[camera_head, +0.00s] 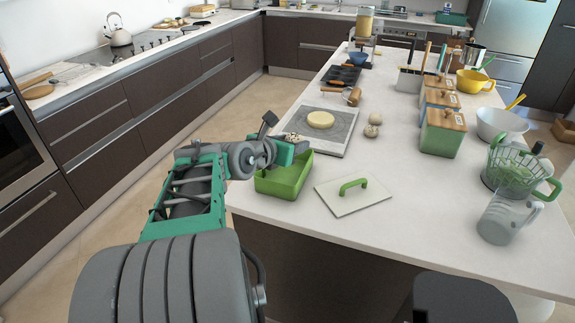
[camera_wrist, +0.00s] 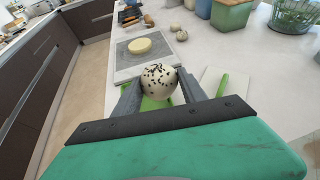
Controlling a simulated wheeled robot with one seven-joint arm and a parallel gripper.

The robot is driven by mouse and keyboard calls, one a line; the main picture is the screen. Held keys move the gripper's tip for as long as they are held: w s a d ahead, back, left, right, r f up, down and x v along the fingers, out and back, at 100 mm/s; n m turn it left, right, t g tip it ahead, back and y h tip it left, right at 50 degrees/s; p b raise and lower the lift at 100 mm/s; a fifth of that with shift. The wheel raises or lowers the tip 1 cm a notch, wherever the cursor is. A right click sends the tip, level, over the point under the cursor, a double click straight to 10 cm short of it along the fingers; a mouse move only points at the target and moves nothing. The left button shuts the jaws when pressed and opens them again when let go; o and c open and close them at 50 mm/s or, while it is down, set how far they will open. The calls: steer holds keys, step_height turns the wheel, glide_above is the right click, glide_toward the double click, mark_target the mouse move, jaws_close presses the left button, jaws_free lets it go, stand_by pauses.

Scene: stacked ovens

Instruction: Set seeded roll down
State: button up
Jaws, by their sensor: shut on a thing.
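The seeded roll (camera_wrist: 158,82) is pale and round with dark seeds on top. My gripper (camera_wrist: 160,92) is shut on it, one finger on each side, in the wrist view. In the head view my gripper (camera_head: 294,143) is at the left edge of the island, above the open green box (camera_head: 283,184). Only a little of the roll shows there behind the gripper. Green of the box shows below the roll in the wrist view; the box's inside is mostly hidden there.
Behind is a grey board (camera_head: 338,138) with a round pale cake (camera_head: 320,119). Two small pale round things (camera_head: 373,127) lie beside it. Canisters (camera_head: 442,132) and a pitcher (camera_head: 504,218) stand right.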

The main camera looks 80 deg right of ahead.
steer(key=w+d+f, duration=0.1)
steer(key=d+f, duration=0.2)
steer(key=w+d+f, duration=0.1)
steer(key=d+f, duration=0.2)
steer(key=d, duration=0.1)
steer(key=w+d+f, duration=0.1)
steer(key=d+f, duration=0.2)
steer(key=shift+w+d, duration=0.1)
steer(key=shift+d, duration=0.25)
step_height(320, 180, down, 3)
steer(key=shift+r, duration=0.15)
steer(key=shift+a+f, duration=0.1)
steer(key=shift+f, duration=0.55)
steer(key=o, duration=1.1)
steer(key=shift+f, duration=0.15)
